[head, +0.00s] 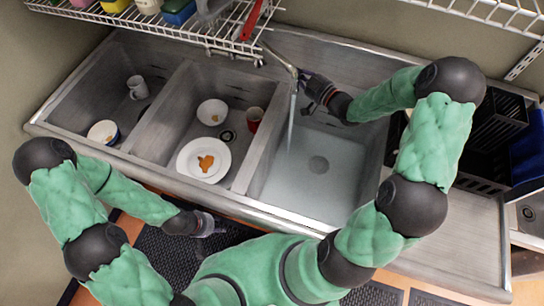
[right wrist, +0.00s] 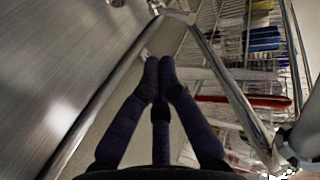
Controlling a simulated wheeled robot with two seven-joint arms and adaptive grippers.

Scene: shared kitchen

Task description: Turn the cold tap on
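The metal tap (head: 281,59) stands at the back of the sink unit, its spout reaching over the right basin. A thin stream of water (head: 291,125) falls from it into that basin. My right gripper (head: 308,80) is beside the spout, just right of it. In the right wrist view its dark fingers (right wrist: 159,72) come together at the tips, with nothing seen between them. A metal pipe (right wrist: 220,70) runs close to their right. I cannot make out the cold handle clearly. My left gripper (head: 214,224) hangs in front of the sink's front edge, away from the tap; its finger opening is unclear.
The left basin holds a mug (head: 137,87) and a bowl (head: 103,132). The middle basin holds a plate (head: 190,158), a bowl (head: 212,112) and a red cup (head: 254,118). A wire shelf (head: 210,40) hangs above. A black rack (head: 497,125) stands at the right.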

